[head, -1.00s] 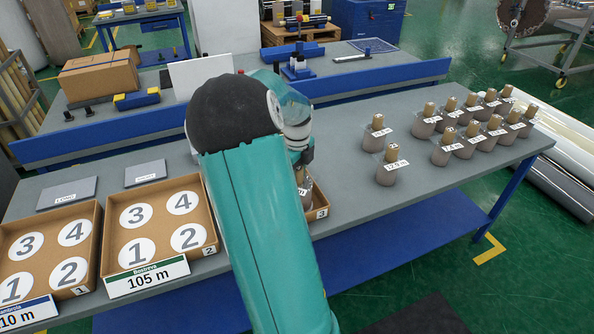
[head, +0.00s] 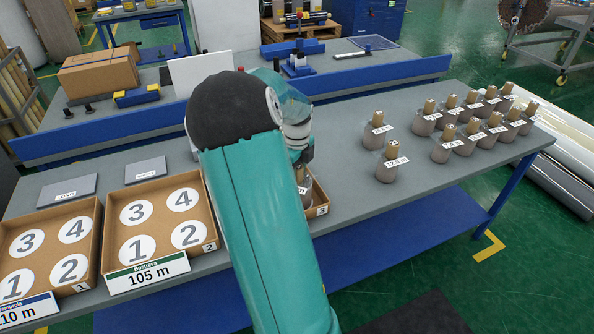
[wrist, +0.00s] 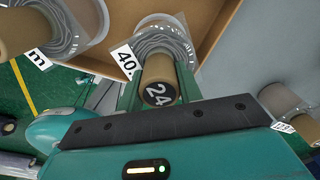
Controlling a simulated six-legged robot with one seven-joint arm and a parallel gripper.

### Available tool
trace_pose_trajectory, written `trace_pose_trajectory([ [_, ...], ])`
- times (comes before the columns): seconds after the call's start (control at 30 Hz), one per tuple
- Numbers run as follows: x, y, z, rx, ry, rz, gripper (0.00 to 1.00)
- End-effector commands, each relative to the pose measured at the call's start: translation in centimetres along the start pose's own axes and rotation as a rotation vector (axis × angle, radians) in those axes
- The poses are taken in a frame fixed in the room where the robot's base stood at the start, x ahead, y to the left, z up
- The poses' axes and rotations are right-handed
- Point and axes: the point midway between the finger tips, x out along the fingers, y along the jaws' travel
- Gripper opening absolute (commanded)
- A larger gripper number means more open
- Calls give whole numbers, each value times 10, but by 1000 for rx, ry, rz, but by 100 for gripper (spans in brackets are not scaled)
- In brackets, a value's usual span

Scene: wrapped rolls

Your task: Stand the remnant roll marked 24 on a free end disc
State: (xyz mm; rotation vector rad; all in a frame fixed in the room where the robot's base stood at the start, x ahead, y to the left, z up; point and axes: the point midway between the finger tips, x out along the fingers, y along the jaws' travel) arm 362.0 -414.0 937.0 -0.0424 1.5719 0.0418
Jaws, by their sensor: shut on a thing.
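The roll marked 24 (wrist: 158,66) shows in the wrist view with its core end toward the camera and a "40." tag on its wrapped body. My gripper (wrist: 160,88) is shut on its core. A pale round edge shows behind the roll; I cannot tell whether the roll touches a disc. In the head view my gripper (head: 303,160) is over tray 3 (head: 321,201), mostly hidden by my arm. Another wrapped roll (wrist: 40,32) stands at the left in the wrist view. Tray 1 (head: 96,240) and tray 2 (head: 206,205) show bare numbered end discs.
Several wrapped rolls (head: 462,143) stand on the right of the grey table (head: 345,205). Signs (head: 146,273) hang at the tray fronts. A blue-edged bench (head: 380,82) lies behind.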

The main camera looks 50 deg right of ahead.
Motion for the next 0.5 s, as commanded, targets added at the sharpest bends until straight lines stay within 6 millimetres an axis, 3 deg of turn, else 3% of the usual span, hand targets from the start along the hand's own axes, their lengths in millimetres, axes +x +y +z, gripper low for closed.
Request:
trace_pose_trajectory([
  [0.07, 1, 0, 0, 0, 0, 0, 0],
  [0.1, 1, 0, 0, 0, -1, -1, 41],
  [0.2, 1, 0, 0, 0, -1, -1, 61],
  [0.5, 0, 0, 0, 0, 0, 0, 61],
])
